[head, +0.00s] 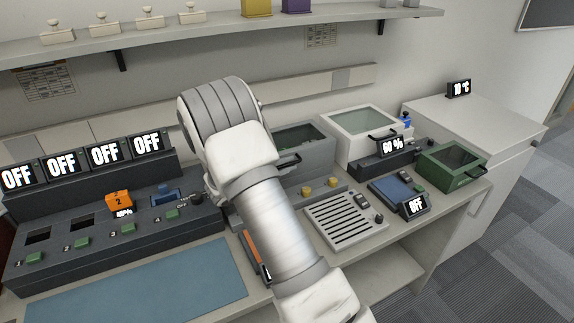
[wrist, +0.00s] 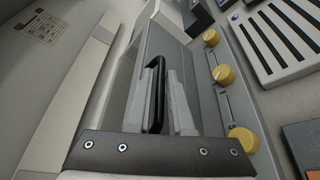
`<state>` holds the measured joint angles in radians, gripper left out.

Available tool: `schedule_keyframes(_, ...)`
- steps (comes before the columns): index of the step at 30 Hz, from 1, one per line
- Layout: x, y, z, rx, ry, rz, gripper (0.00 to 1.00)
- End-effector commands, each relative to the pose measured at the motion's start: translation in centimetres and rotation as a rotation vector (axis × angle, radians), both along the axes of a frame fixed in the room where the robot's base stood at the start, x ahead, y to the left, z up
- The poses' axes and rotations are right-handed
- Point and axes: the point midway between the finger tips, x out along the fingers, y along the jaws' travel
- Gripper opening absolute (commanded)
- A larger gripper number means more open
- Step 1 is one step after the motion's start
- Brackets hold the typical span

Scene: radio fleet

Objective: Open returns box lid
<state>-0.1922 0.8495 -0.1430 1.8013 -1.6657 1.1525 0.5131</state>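A grey box (head: 318,137) with a glass lid stands behind my arm in the head view, its left part hidden. Its dark handle (head: 290,160) shows beside the arm. In the wrist view, my gripper (wrist: 158,95) is at the lid, its fingers close against both sides of the black handle (wrist: 157,62). The lid looks down. A white box (head: 340,142) and a green box (head: 440,172), both with glass lids and dark handles, stand further right, lids down. No readable label shows which is the returns box. My fingertips are hidden in the head view.
Yellow knobs (wrist: 224,75) sit along the grey unit's front. A slotted white tray (head: 345,222) and a blue pad device (head: 392,190) lie to the right. A dark console (head: 120,245) with an orange block (head: 118,201) is on the left. A shelf (head: 220,25) runs above.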

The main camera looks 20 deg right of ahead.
Motion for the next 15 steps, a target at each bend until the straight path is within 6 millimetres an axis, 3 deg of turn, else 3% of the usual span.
schedule_keyframes(3,-0.01,0.03,0.01,0.000,0.000,0.000,0.00)
schedule_keyframes(15,-0.02,0.05,0.02,0.000,0.000,0.000,0.00)
